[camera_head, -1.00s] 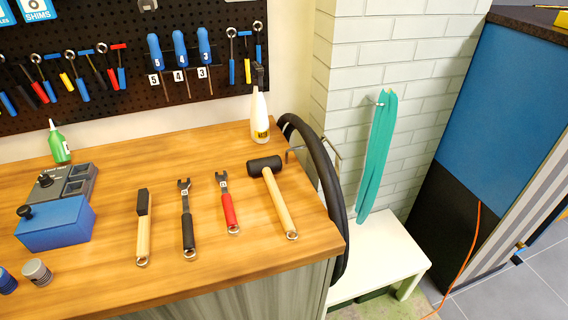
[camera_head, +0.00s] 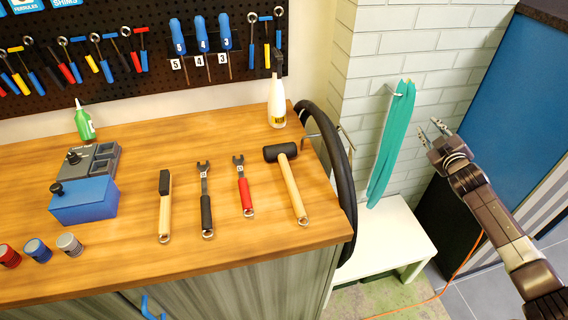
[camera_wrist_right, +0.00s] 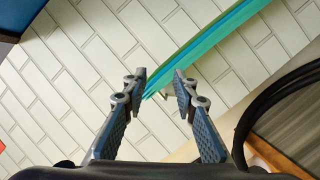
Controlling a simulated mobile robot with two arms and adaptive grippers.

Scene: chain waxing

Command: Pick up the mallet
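The mallet (camera_head: 290,180) lies on the wooden workbench near its right end. Its black head points to the back and its pale wooden handle runs toward the front edge. My right gripper (camera_head: 432,132) is raised at the right, well to the right of the mallet and apart from it. In the right wrist view the two fingers (camera_wrist_right: 159,88) are spread with nothing between them; the wall and a teal strap (camera_wrist_right: 205,45) show beyond. The mallet is not clearly visible in that view. My left gripper is not in view.
A red-handled wrench (camera_head: 244,188), a black-handled wrench (camera_head: 206,202) and a brush (camera_head: 165,206) lie left of the mallet. A white bottle (camera_head: 277,104) stands behind it. A black tire (camera_head: 340,165) stands at the bench's right end. A white low table (camera_head: 390,240) is beyond.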

